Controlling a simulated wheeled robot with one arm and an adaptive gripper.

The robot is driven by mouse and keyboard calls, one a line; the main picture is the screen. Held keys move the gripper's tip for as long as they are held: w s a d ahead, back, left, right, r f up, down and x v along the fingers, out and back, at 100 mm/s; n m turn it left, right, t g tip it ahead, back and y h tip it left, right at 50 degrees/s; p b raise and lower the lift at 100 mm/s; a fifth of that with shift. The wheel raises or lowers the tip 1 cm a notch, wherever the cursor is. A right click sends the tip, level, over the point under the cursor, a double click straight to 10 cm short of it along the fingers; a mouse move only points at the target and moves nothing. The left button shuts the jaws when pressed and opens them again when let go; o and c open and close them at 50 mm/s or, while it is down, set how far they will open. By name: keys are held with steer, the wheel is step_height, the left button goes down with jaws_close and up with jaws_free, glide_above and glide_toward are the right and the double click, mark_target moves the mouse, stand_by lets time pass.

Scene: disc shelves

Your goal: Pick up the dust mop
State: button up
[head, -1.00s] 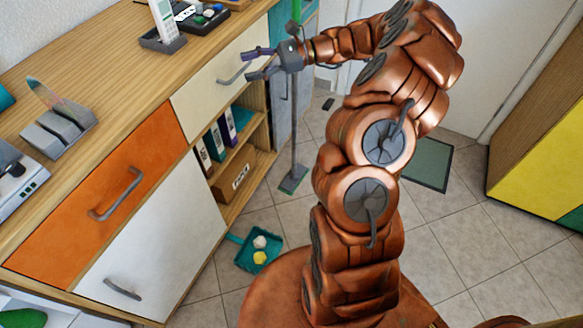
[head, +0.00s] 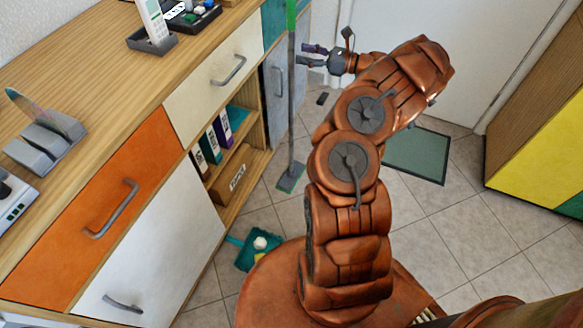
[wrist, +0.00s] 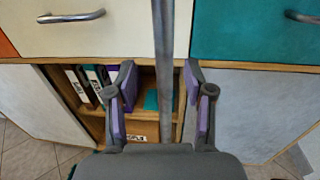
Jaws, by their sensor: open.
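The dust mop stands upright beside the cabinet, with a thin grey pole (head: 291,100), a green upper end (head: 291,14) and a flat green-edged head (head: 290,178) on the floor. My gripper (head: 302,54) is open and empty in the head view, just right of the pole's upper part, fingers pointing left towards it. In the wrist view the pole (wrist: 163,35) runs vertically between the two purple-padded fingers of my gripper (wrist: 159,68). No finger visibly touches it. The mop's head is hidden in that view.
The wooden-topped cabinet with an orange drawer (head: 110,205) and open shelves of binders (head: 222,130) stands at left. A teal dustpan (head: 243,258) lies on the floor near my base. A green mat (head: 418,155) lies on the right. A yellow cabinet (head: 540,150) stands far right.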

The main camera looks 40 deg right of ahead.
mark_target(291, 48)
steer(key=x, duration=0.5)
steer(key=shift+w+d+r, duration=0.1)
steer(key=shift+d+r, duration=0.15)
steer(key=shift+r, duration=0.1)
jaws_close()
